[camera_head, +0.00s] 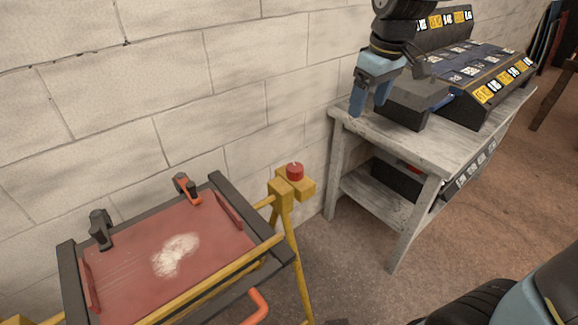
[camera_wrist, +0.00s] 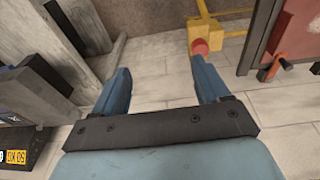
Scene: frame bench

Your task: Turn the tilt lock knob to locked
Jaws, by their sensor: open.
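The tilt lock knob (camera_head: 295,171) is a small red cylinder on a yellow block at the right end of the yellow frame stand (camera_head: 286,212). The knob also shows in the wrist view (camera_wrist: 200,47), beyond the right fingertip and apart from it as far as I can tell. My gripper (camera_head: 368,101) has blue fingers and hangs in front of the side table, up and to the right of the knob. In the wrist view my gripper (camera_wrist: 160,78) has its fingers wide apart with nothing between them. Any lock marking on the knob is too small to read.
A tilted red panel (camera_head: 215,241) in a dark frame with clamps (camera_head: 186,189) fills the lower left. An orange handle (camera_head: 257,306) sticks out below it. A grey side table (camera_head: 435,140) holds dark labelled bins (camera_head: 490,85). A block wall (camera_head: 230,60) stands close behind.

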